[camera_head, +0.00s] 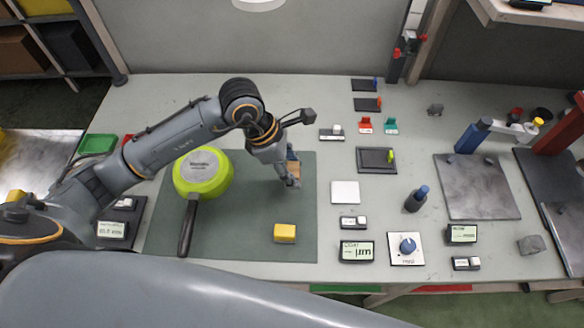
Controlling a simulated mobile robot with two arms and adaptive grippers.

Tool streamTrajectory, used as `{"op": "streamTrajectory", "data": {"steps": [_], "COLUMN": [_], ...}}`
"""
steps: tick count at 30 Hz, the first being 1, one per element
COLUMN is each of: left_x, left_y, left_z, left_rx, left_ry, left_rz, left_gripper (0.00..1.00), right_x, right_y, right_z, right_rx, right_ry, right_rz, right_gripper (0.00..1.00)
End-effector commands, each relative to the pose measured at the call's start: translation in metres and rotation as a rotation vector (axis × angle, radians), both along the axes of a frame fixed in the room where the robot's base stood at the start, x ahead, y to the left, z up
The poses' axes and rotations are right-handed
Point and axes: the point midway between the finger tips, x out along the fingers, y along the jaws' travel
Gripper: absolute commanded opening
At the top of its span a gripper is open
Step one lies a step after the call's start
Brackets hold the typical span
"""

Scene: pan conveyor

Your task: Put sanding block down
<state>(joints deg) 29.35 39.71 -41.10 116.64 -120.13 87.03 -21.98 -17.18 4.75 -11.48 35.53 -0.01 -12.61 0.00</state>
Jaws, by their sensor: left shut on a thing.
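My left gripper (291,173) reaches in from the left and points down over the right part of the dark green mat (255,200). It is shut on a small tan-brown block, the sanding block (294,170), mostly covered by the fingers. The block is at or just above the mat; I cannot tell if it touches. A lime-green pan (203,183) lies upside down on the mat to the left of the gripper, its dark handle toward me. My right gripper is not in view.
A yellow block (285,233) lies on the mat in front of the gripper. A white square pad (345,192), a black tray (377,160) and a dark bottle (416,199) stand to the right. The mat between the pan and gripper is clear.

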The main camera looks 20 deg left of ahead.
Motion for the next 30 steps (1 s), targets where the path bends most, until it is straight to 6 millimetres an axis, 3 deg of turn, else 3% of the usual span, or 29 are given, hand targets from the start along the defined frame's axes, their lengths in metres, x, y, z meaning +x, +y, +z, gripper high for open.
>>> {"op": "streamTrajectory", "data": {"steps": [10, 16, 28, 29, 30], "left_x": [0.026, 0.026, 0.026, 0.026, 0.026], "left_y": [0.01, 0.009, 0.009, 0.009, 0.009], "left_z": [-0.032, -0.057, -0.066, -0.066, -0.065], "left_rx": [-0.002, -0.003, -0.001, -0.001, -0.001], "left_ry": [-0.002, 0.0, -0.004, -0.004, -0.004], "left_rz": [0.002, 0.001, 0.0, 0.0, 0.0], "left_gripper": [0.21, 0.21, 0.21, 0.48, 0.56], "right_x": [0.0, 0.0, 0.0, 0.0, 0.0], "right_y": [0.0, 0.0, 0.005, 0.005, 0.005], "right_z": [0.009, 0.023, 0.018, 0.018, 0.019], "right_rx": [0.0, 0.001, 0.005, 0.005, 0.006], "right_ry": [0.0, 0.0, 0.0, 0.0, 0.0], "right_rz": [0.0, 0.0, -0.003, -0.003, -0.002], "right_gripper": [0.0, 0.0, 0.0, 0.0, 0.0]}}
